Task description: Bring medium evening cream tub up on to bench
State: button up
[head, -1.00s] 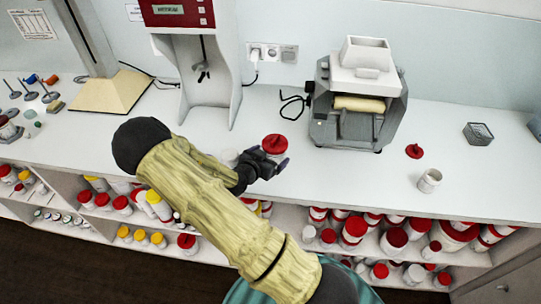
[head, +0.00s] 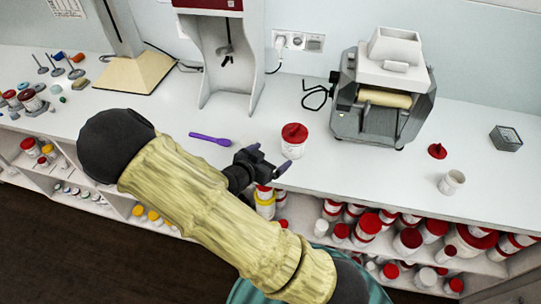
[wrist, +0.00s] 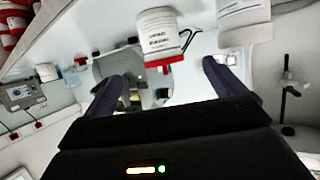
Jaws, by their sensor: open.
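A white tub with a red lid (head: 293,141) stands upright on the bench (head: 345,185), near its front edge and left of the grey machine. Its label cannot be read well enough to tell which cream it is. My gripper (head: 268,162) is open and empty, just front-left of this tub and apart from it. In the wrist view the tub (wrist: 157,35) appears upside down beyond the open fingers (wrist: 165,85). A second white container (wrist: 243,12) is cut off at the top of that view.
A purple spatula (head: 210,139) lies left of my gripper. The grey machine (head: 382,95) and a red-and-white stand (head: 222,60) are behind. A loose red lid (head: 437,151) and an open white cup (head: 451,182) are to the right. Shelves below hold several red-lidded tubs (head: 407,241).

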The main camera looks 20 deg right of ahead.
jog(key=shift+f, duration=0.1)
jog(key=s+a+r+n+g+y, duration=0.1)
jog(key=s+a+n+g+y, duration=0.35)
jog(key=y, duration=0.55)
jog(key=s+r+n+y, duration=0.1)
jog(key=s+r+n, duration=0.6)
jog(key=s+r, duration=0.1)
jog(key=shift+r, duration=0.2)
jog(key=shift+s+d, duration=0.1)
jog(key=shift+d, duration=0.05)
